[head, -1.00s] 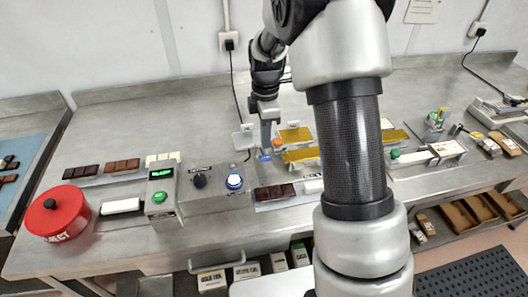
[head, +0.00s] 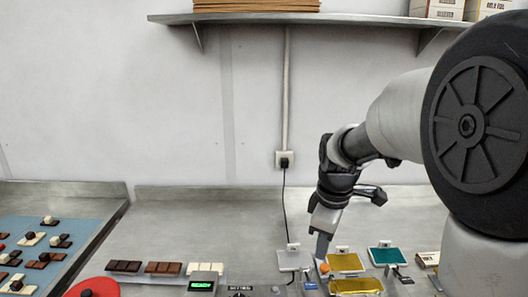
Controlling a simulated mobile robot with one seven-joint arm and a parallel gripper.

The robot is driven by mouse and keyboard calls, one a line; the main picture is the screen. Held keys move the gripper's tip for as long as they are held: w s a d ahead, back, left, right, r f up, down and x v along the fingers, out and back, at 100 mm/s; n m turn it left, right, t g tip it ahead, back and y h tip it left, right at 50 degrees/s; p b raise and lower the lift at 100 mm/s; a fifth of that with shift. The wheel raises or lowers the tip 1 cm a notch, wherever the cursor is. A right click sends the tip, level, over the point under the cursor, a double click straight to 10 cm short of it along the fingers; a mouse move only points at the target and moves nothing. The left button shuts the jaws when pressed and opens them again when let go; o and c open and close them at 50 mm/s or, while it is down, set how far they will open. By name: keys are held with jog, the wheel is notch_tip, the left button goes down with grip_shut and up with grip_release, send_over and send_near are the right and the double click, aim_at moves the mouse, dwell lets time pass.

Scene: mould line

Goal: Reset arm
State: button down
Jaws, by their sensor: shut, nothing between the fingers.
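My arm comes in from the right in the head view and bends down to my gripper (head: 322,245), which points down over the back of the steel bench (head: 225,225). The gripper is narrow and shut, with nothing visible in it. Its tip is close to a pale plate (head: 294,261) and a small orange piece (head: 324,268); I cannot tell whether it touches either.
Gold moulds (head: 346,263) and a teal mould (head: 388,256) lie right of the gripper. Chocolate bars (head: 163,267) and a display box (head: 202,284) stand left. A red container (head: 92,287) is front left. A shelf (head: 330,19) spans the wall above.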

jog(key=s+r+m+t, duration=0.2)
jog(key=s+r+m, duration=0.2)
jog(key=s, duration=0.5)
jog(key=s+r+m+t, duration=0.1)
jog(key=s+r+m, duration=0.2)
jog(key=s+m, duration=0.5)
jog(key=shift+s+r+t, duration=0.4)
jog(key=shift+s, duration=0.8)
jog(key=shift+d, duration=0.15)
